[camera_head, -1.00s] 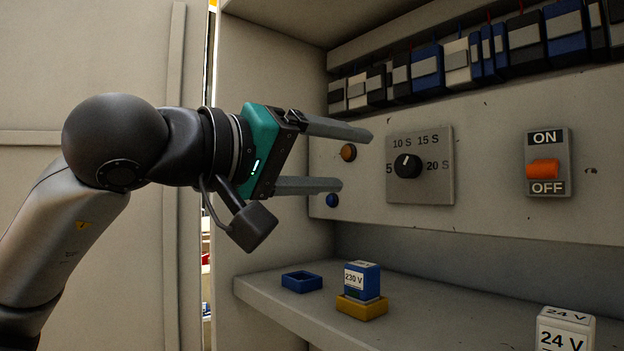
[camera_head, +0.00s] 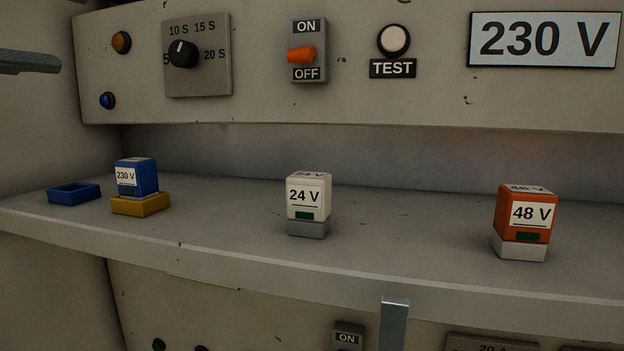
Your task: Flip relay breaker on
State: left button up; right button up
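An orange toggle switch (camera_head: 302,54) sits on a grey plate marked ON above and OFF below, on the upper panel. Its lever lies between the labels; I cannot tell its position for certain. A second ON plate (camera_head: 347,337) with a blue part shows at the bottom edge, mostly cut off. No label names either as the relay breaker. My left gripper (camera_head: 88,45) is at the far left edge, fingers apart and empty, away from both switches. A grey upright bar at the bottom looks like a finger of my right gripper (camera_head: 394,322); the rest is out of view.
A shelf (camera_head: 250,255) juts out below the upper panel. On it stand a blue 230 V block on a yellow base (camera_head: 140,204), an empty blue holder (camera_head: 74,193), a 24 V block (camera_head: 308,197) and a 48 V block (camera_head: 524,216). A dial (camera_head: 183,54) is nearby.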

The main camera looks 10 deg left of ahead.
aim_at(300, 53)
jog(key=k+j, duration=0.1)
jog(key=k, duration=0.9)
